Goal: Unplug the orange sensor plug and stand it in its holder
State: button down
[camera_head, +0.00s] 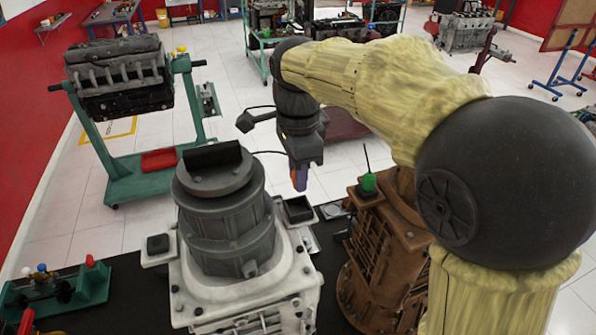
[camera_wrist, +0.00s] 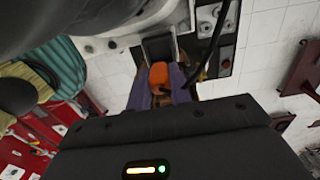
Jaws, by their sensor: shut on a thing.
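The orange sensor plug (camera_wrist: 158,76) sits between the purple fingers of my gripper (camera_wrist: 161,90) in the wrist view. My gripper is shut on it. In the head view my gripper (camera_head: 299,181) points down, just behind the right corner of the grey engine block (camera_head: 250,285), and its fingers largely hide the plug. A dark square open box (camera_head: 298,209) sits on that corner. In the wrist view a dark square recess (camera_wrist: 160,48) shows just past the plug. I cannot tell whether plug and recess touch, nor which thing is the plug's holder.
A green rack (camera_head: 92,285) with coloured knobs stands at the front left. A brown engine (camera_head: 385,245) with a green capped part (camera_head: 368,182) stands to the right. A dark cable (camera_wrist: 212,48) runs beside the fingers. A green engine stand (camera_head: 130,178) is behind left.

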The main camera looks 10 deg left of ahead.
jog(key=b, duration=0.4)
send_over(298, 211)
jog(key=shift+f, duration=2.05)
jog(key=shift+p, duration=0.3)
jog(key=shift+p, duration=0.5)
jog(key=shift+f+b, duration=0.75)
jog(key=shift+f, duration=0.55)
jog(key=c, duration=1.2)
grip_release()
jog(key=shift+f, duration=0.1)
jog(key=r, duration=1.8)
jog(key=shift+w+r+p, duration=0.2)
jog(key=shift+r+p, duration=0.05)
jog(key=shift+p, duration=0.15)
